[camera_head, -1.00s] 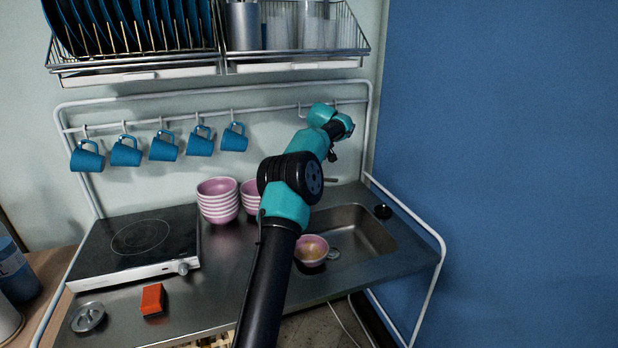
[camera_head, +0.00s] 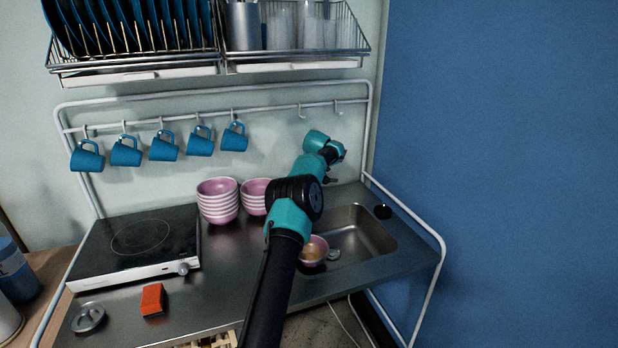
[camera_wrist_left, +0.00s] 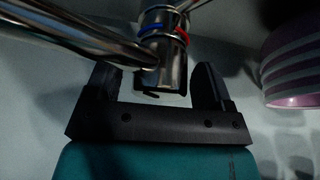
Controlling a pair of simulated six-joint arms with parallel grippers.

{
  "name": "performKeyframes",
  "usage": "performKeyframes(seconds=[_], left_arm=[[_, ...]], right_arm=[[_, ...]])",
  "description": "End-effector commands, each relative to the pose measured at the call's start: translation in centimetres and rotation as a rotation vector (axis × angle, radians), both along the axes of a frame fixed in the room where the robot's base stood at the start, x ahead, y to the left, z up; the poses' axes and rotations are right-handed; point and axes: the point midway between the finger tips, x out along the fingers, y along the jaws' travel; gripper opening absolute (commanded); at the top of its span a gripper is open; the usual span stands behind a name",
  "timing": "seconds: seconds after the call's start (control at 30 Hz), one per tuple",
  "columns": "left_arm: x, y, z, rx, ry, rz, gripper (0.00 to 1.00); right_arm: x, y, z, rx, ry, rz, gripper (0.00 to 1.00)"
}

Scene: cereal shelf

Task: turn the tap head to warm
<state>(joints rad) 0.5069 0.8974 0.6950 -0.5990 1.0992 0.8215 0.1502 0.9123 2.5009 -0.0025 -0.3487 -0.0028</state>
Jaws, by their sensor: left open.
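In the left wrist view, the metal tap (camera_wrist_left: 162,62) has a blue ring and a red ring around its upright body. A long metal tube (camera_wrist_left: 85,38) runs from it to the upper left. My left gripper (camera_wrist_left: 157,72) is open, one black finger on each side of the tap's end. I cannot tell whether either finger touches it. In the head view, my left arm reaches over the counter to the sink's back edge; its fingers and most of the tap are hidden or too small to make out. My right gripper is not in view.
The sink (camera_head: 360,232) holds a pink bowl (camera_head: 314,250). Stacked pink bowls (camera_head: 217,200) stand left of my arm; a striped bowl (camera_wrist_left: 292,62) is close on the right in the wrist view. Blue mugs (camera_head: 163,146) hang from the rail. A hob (camera_head: 140,240) and sponge (camera_head: 153,299) lie left.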

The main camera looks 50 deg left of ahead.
Motion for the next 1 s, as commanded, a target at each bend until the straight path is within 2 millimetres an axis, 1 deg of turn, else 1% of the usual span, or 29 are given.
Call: performKeyframes(seconds=[0.07,0.1,0.7,0.8,1.0], left_arm=[[0.0,-0.02,0.01,0.0,0.0,0.0,0.75],[0.0,-0.02,0.01,0.0,0.0,0.0,0.73],[-0.03,-0.05,-0.02,-0.002,0.002,0.0,0.16],[-0.03,-0.07,-0.04,-0.002,0.002,0.0,0.08],[-0.39,0.22,-0.06,-0.003,0.003,-0.002,0.08]], right_arm=[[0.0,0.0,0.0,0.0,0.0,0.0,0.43],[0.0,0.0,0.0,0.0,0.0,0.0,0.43],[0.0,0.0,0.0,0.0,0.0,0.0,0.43],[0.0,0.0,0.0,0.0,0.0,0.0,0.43],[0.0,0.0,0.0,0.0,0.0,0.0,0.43]])
